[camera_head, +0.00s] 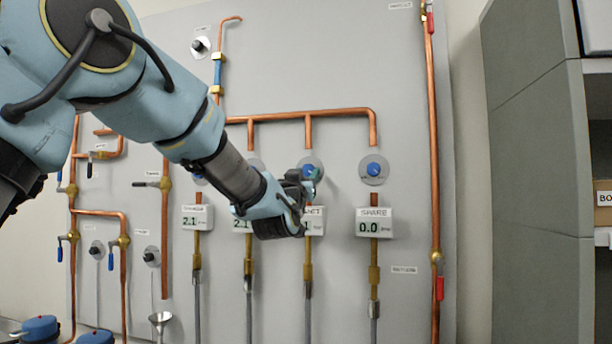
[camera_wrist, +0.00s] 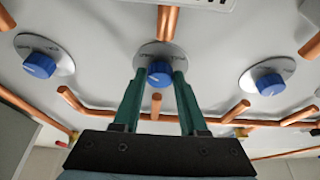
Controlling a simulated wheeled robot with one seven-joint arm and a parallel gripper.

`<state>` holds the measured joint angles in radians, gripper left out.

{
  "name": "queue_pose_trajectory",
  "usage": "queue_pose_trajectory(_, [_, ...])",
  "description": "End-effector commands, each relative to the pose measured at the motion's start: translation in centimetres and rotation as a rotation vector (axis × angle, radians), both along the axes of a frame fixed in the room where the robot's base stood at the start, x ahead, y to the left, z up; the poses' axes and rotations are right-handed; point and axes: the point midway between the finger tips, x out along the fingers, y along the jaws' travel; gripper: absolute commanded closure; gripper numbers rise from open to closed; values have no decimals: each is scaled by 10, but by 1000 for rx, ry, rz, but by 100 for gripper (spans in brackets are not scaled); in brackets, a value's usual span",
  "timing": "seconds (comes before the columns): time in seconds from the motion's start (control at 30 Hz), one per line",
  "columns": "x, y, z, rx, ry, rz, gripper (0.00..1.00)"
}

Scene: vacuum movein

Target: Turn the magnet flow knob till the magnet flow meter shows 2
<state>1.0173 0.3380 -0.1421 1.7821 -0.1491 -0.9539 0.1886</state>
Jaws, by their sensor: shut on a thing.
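My gripper (camera_head: 306,185) is at the blue magnet flow knob (camera_head: 311,171), third from the left in its row on the grey panel. In the wrist view the two green fingers of my gripper (camera_wrist: 160,74) stand on either side of this knob (camera_wrist: 158,80) and are shut on it. The knob sits on a round grey plate, and its pointer is hard to read. The magnet flow meter (camera_head: 315,212) is below it. My gripper hides the left part of its label and reading; only a final digit like 1 shows.
To the right are the SPARE knob (camera_head: 373,168) and the SPARE meter (camera_head: 374,222), reading 0.0. To the left, two meters (camera_head: 196,217) read 2.1. Blue knobs flank the held one in the wrist view (camera_wrist: 40,66). Copper pipes (camera_head: 300,115) run above.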

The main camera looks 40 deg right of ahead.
Motion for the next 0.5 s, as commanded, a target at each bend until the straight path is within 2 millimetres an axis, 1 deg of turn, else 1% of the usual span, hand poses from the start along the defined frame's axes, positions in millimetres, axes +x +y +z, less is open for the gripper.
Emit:
queue_pose_trajectory(0.03, [0, 0, 0, 0, 0, 0, 78])
queue_pose_trajectory(0.23, [0, 0, 0, 0, 0, 0, 100])
queue_pose_trajectory(0.5, [0, 0, 0, -3, 5, 0, 100])
